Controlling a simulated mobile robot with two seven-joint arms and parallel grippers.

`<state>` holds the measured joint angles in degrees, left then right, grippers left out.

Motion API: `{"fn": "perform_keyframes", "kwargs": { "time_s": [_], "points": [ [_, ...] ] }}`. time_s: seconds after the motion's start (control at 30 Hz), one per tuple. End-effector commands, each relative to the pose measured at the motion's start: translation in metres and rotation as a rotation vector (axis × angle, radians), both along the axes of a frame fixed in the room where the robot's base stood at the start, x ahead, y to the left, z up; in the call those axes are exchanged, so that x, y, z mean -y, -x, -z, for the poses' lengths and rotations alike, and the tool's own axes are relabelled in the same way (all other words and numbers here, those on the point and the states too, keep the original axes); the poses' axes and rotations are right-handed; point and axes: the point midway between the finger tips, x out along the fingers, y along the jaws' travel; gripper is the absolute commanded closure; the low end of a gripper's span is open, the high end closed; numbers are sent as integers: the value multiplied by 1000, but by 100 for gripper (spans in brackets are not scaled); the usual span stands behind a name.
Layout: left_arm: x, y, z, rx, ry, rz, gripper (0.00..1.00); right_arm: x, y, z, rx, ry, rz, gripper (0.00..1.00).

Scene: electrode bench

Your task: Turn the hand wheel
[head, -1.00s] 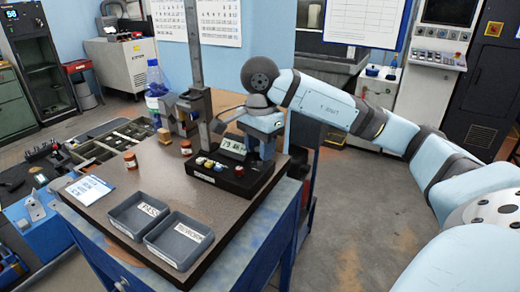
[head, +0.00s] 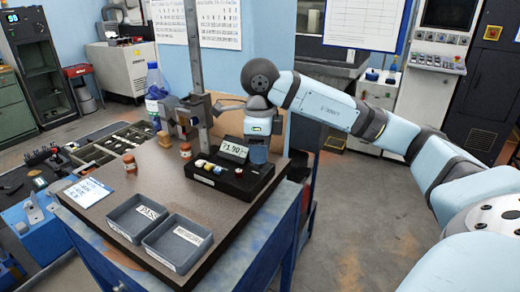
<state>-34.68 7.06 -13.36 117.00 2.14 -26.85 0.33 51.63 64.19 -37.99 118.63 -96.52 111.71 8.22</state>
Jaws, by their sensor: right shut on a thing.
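The measuring stand has a dark base (head: 232,180), a tall grey column (head: 194,65) and a tilted digital display (head: 233,149). My right gripper (head: 258,157) points down at the right end of the base, just behind and beside the display. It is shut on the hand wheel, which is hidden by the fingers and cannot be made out. The display digits are small and look like 1.90. My left gripper is not in view.
Two grey trays, one marked PASS (head: 134,228) and the other (head: 172,256) with a label, stand at the table's front. A white card (head: 87,191), small jars (head: 129,162) and a blue-labelled bottle (head: 156,85) are to the left. The front right tabletop is clear.

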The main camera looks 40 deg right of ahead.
Motion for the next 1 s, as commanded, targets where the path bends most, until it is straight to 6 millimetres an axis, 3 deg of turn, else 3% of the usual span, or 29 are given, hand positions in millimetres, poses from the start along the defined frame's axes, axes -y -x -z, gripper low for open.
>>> {"fn": "perform_keyframes", "kwargs": {
  "time_s": [1.0],
  "points": [
    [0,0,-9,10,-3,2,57,0,0,-1,1,0,965,87]
  ]
}}
